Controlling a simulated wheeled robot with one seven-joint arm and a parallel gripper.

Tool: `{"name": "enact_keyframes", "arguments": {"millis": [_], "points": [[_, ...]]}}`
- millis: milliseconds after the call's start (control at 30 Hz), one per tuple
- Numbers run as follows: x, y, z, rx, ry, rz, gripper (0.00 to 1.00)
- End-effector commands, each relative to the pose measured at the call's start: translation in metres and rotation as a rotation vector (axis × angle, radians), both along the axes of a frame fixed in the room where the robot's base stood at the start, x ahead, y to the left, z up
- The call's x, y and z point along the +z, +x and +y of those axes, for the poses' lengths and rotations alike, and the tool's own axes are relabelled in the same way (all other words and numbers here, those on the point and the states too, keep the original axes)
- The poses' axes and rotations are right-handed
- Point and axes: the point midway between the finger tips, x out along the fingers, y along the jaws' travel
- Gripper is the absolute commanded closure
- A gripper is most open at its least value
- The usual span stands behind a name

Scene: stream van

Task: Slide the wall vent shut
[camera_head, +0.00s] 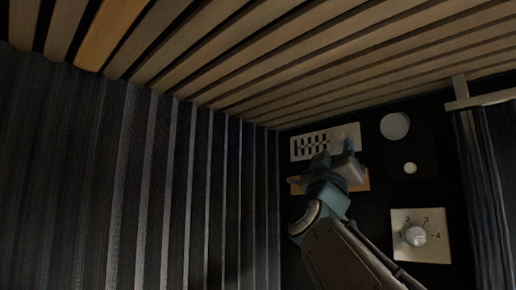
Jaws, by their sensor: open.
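The wall vent (300,154) is a pale rectangular plate on the dark wall, right of the picture's middle. Dark slots show across its left and middle part. Its right end looks plain, and a small raised part may show there, but it is too small to be sure. My gripper (335,157) is open and reaches up from below, overlapping the vent's lower right edge. I see nothing held in it. I cannot tell whether its fingers touch the vent. The gripper hides part of the vent's lower edge.
Right of the vent are a large white disc (395,126) and a smaller one (410,168). A numbered dial plate (437,250) is lower right. Wooden ceiling slats (270,60) run close above.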

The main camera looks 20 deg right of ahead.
Motion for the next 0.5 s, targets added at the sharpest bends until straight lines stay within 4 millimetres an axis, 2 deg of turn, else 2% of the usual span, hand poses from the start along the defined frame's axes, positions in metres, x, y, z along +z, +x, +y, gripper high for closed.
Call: {"name": "enact_keyframes", "arguments": {"millis": [33,200,500], "points": [[0.012,0.006,-0.006,-0.001,0.0,0.001,0.59],[0.028,0.017,-0.021,-0.001,0.0,0.001,0.59],[0.035,0.023,-0.029,0.002,0.0,0.001,0.59]]}}
